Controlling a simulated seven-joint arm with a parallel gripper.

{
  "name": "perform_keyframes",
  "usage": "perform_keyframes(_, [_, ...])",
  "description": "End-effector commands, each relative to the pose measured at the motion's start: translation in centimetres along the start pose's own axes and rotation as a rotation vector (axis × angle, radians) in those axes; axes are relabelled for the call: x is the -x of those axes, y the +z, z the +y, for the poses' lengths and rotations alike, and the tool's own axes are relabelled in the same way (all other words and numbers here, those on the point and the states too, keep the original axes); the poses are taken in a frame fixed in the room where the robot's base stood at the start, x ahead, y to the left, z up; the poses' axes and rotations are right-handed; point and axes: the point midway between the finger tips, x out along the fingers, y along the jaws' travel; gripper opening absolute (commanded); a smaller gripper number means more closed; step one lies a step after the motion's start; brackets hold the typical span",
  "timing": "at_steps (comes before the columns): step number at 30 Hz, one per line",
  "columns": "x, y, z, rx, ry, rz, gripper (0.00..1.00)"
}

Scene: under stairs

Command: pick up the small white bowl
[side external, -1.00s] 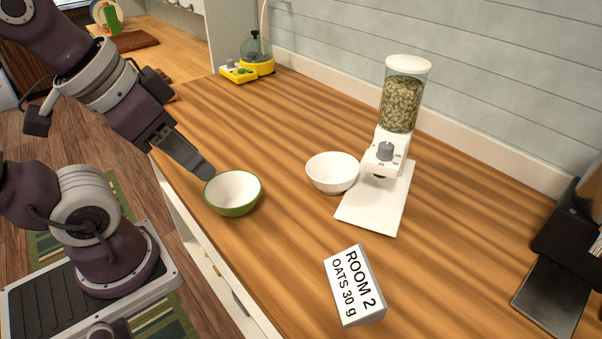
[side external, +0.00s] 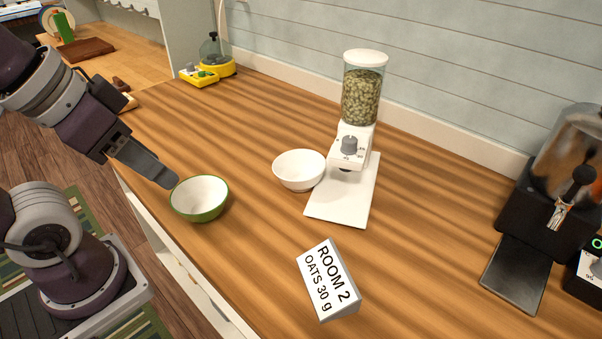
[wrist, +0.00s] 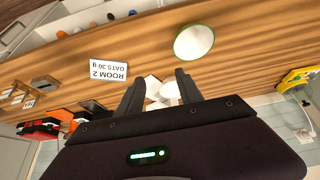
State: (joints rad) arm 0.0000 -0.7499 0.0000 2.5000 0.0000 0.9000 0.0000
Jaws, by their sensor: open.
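The small white bowl (side external: 299,170) stands upright on the wooden counter, just left of the dispenser's white base. In the wrist view the white bowl (wrist: 170,91) shows partly between my fingers, well beyond them. A second bowl, green outside and white inside (side external: 199,199), stands nearer my arm; it also shows in the wrist view (wrist: 194,41). My gripper (side external: 168,180) is above the counter's near edge, beside the green bowl and apart from the white one. In the wrist view my gripper's two fingers (wrist: 159,77) are spread with nothing held.
A dispenser of pale flakes (side external: 361,95) stands right beside the white bowl. A sign reading "ROOM 2 OATS 30 g" (side external: 328,281) stands in front. A black machine (side external: 520,250) is at right and a yellow appliance (side external: 214,70) at the back. The counter between the bowls is clear.

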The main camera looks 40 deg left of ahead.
Motion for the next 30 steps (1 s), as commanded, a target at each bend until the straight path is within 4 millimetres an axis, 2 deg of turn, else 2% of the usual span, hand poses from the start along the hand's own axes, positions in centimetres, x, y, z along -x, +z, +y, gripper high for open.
perform_keyframes(2, [-0.2, 0.0, 0.2, 0.019, 0.010, -0.019, 0.43])
perform_keyframes(4, [-1.0, 0.1, 1.4, 0.118, 0.062, -0.110, 0.43])
perform_keyframes(7, [-3.0, -0.8, 4.8, 0.445, 0.214, -0.359, 0.43])
perform_keyframes(9, [-4.5, -3.1, 7.1, 0.765, 0.340, -0.553, 0.43])
perform_keyframes(11, [-6.3, -6.1, 8.0, 1.058, 0.440, -0.697, 0.43])
perform_keyframes(12, [-7.7, -8.4, 7.8, 1.263, 0.505, -0.782, 0.43])
perform_keyframes(14, [-10.6, -11.9, 6.4, 1.581, 0.595, -0.887, 0.43])
perform_keyframes(15, [-12.9, -13.9, 4.7, 1.793, 0.651, -0.938, 0.43])
perform_keyframes(16, [-14.8, -15.2, 3.1, 1.947, 0.687, -0.967, 0.43])
perform_keyframes(18, [-19.0, -16.9, -1.0, 2.274, 0.759, -1.002, 0.43])
perform_keyframes(21, [-23.9, -16.9, -6.2, 2.622, 0.822, -0.994, 0.43])
perform_keyframes(24, [-26.3, -16.3, -8.9, 2.796, 0.848, -0.968, 0.43])
perform_keyframes(25, [-26.7, -16.3, -9.3, 2.821, 0.852, -0.962, 0.43])
perform_keyframes(30, [-28.4, -17.1, -8.5, 2.842, 0.855, -0.958, 0.43])
